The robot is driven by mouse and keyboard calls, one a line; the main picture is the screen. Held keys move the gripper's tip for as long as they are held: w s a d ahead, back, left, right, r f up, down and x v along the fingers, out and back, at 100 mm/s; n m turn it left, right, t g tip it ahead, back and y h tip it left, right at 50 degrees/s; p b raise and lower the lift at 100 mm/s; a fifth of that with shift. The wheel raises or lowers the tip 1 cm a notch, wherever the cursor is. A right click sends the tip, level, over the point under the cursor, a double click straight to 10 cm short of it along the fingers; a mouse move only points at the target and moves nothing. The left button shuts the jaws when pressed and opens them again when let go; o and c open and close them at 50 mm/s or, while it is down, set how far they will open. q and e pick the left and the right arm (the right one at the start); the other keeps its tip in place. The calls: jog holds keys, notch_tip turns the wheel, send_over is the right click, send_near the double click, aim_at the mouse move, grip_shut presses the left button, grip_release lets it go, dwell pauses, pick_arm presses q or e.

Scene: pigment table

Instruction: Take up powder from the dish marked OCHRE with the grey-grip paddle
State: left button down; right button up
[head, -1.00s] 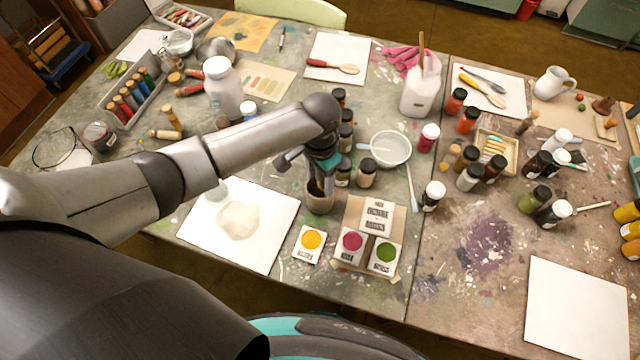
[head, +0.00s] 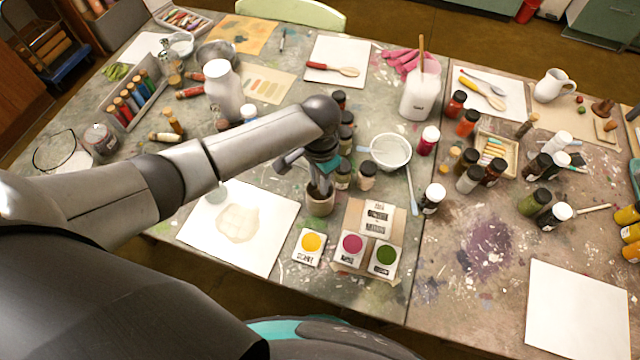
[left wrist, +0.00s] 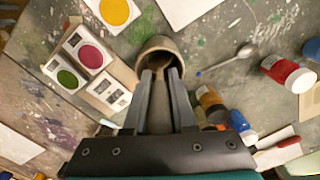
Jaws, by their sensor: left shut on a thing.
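My left gripper (head: 318,186) is at the mouth of a beige cup (head: 319,205). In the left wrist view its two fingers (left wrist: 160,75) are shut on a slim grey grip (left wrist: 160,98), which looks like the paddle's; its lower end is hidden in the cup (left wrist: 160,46). A yellow powder dish (head: 312,242) stands on a white labelled card in front of the cup. It also shows in the left wrist view (left wrist: 115,11). Its label is too small to read surely. A magenta dish (head: 352,244) and a green dish (head: 386,255) stand to its right. My right gripper is out of view.
A white sheet with a pale stain (head: 265,250) lies left of the cup. Several small jars (head: 367,177) stand close behind and right of it, near a white bowl (head: 390,152). A card holder (head: 395,220) stands behind the magenta and green dishes. The right foreground has free room.

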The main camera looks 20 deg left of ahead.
pick_arm(q)
notch_tip(320, 180, up, 20)
jog(key=p, duration=0.3)
jog(key=shift+p, duration=0.3)
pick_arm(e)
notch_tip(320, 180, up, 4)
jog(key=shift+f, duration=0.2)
